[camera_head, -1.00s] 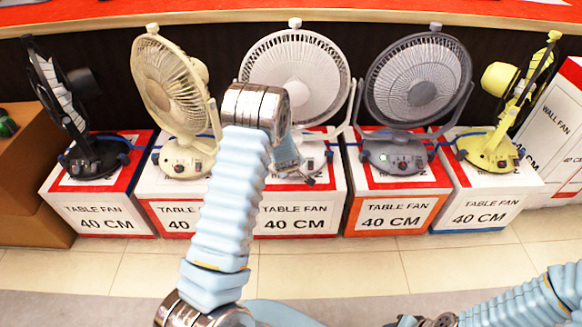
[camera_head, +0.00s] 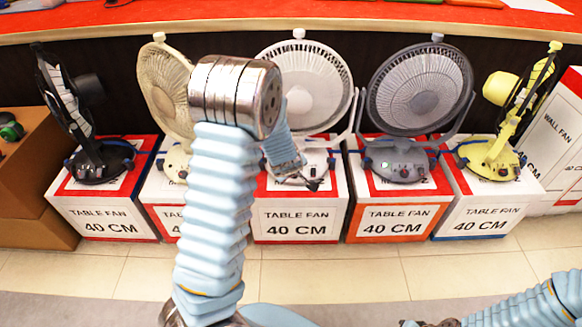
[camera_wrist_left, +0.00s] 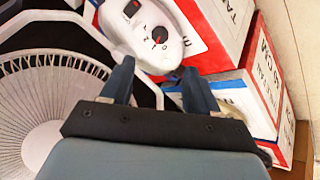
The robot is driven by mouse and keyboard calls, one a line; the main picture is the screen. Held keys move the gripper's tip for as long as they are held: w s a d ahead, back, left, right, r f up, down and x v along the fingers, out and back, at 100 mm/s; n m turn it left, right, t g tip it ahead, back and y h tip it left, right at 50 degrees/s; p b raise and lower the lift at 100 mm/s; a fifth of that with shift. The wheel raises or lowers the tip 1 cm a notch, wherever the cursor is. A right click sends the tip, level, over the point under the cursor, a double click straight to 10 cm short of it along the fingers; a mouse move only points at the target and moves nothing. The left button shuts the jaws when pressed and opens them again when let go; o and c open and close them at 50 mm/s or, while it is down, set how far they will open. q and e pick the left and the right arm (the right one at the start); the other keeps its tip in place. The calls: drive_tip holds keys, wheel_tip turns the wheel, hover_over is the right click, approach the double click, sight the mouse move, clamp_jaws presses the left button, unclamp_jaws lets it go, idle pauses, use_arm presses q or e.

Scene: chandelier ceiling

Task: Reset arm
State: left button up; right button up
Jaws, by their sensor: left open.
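My left arm (camera_head: 215,205) rises in the middle of the head view and bends at a metal joint. Beyond it my left gripper (camera_head: 314,184) hangs small in front of the white fan's base (camera_head: 292,168). In the left wrist view the left gripper (camera_wrist_left: 160,82) has its two fingers spread, with nothing between them. The white control base (camera_wrist_left: 150,32) of a fan lies just past the fingertips; contact cannot be told.
A white fan (camera_head: 303,80), a grey fan (camera_head: 420,85), a cream fan (camera_head: 165,85), a yellow fan (camera_head: 510,100) and a black fan (camera_head: 65,100) stand on boxes. A red counter (camera_head: 400,14) runs behind. The tiled floor (camera_head: 340,272) in front is clear.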

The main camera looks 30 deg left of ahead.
use_arm(q)
drive_tip(key=shift+s+r, duration=0.15)
drive_tip(key=shift+r, duration=0.05)
drive_tip(key=shift+d, duration=0.1)
drive_tip(key=s+d+f+m+g+h, duration=0.4)
drive_tip(key=s+d+f+m, duration=0.3)
drive_tip(key=s+d+f, duration=0.7)
drive_tip(key=s+d+f+m+g+h, duration=0.2)
drive_tip(key=s+d+f+m+h, duration=0.1)
drive_tip(key=s+d, duration=0.6)
drive_tip(key=shift+s+d+m+h, duration=0.3)
drive_tip(key=shift+d+m, duration=0.2)
drive_tip(key=shift+m, duration=0.4)
drive_tip(key=shift+w+f, duration=0.1)
drive_tip(key=shift+f, duration=0.05)
